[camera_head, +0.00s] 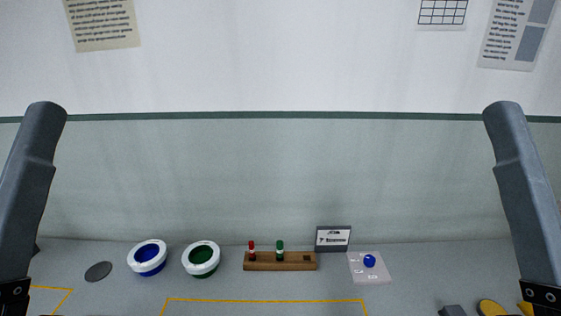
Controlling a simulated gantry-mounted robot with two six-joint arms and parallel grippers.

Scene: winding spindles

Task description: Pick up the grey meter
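A small dark grey box with a white face and dark markings (333,238) stands upright at the back of the table, right of centre. It looks like the grey meter, but its markings are too small to read. A dark grey block (453,310) is cut off by the bottom edge at the right. My arms show at the far left and far right, and both grippers are out of view below the frame.
Two white rings, with blue (149,257) and green (201,259) insides, stand left. A wooden rack (281,265) holds red and green pegs. A pale plate (383,276) carries a blue knob. Yellow discs (490,308) lie right. The yellow-outlined centre front looks clear.

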